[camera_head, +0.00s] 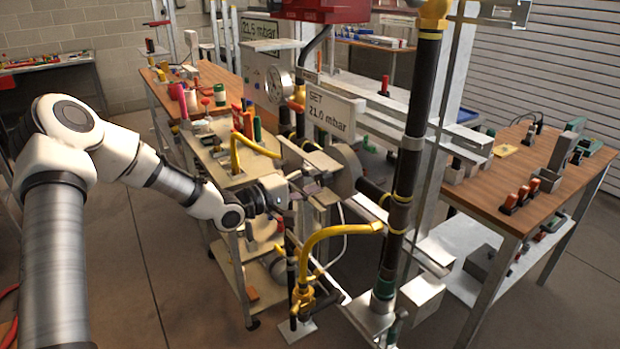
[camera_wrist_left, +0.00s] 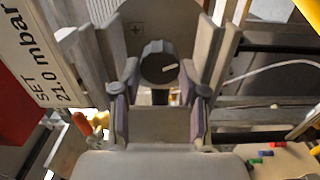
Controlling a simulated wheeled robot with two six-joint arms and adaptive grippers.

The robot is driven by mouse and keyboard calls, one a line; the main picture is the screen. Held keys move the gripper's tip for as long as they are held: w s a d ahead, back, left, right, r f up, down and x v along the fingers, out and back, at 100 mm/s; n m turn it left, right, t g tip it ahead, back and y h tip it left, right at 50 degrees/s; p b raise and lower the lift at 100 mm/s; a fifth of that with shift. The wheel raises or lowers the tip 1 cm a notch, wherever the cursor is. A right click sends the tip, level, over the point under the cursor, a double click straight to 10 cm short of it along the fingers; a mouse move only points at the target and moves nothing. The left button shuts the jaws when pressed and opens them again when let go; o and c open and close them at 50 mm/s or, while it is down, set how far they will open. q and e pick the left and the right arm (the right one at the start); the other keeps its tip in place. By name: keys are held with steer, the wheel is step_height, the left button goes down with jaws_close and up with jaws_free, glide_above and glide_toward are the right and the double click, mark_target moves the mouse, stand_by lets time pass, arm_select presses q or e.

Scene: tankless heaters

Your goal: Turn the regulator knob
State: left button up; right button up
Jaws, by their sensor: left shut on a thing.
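The regulator knob (camera_wrist_left: 159,62) is a dark grey round knob with a white pointer line, in the left wrist view. Its line points right and slightly up. It sits in front of a grey plate marked with a plus sign. My left gripper (camera_wrist_left: 160,76) is shut on the knob, one finger on each side. In the head view my left gripper (camera_head: 312,183) reaches in from the left to the middle of the rig, and the knob is hidden there. A sign (camera_head: 331,112) reads "SET 21.0 mbar". My right gripper is not in view.
A gauge (camera_head: 278,87) and a sign reading "21.5 mbar" (camera_head: 260,28) stand above the gripper. A yellow bent pipe (camera_head: 335,232) and a tall dark pipe (camera_head: 408,170) stand close by. A wooden bench (camera_head: 520,195) with tools is at right. Bare floor (camera_head: 130,270) lies below my arm.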

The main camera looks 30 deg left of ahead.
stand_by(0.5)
arm_select(q)
steer(key=o, duration=0.9)
steer(key=shift+w+d, duration=0.1)
steer(key=shift+c, duration=0.2)
steer(key=shift+w+d, duration=0.15)
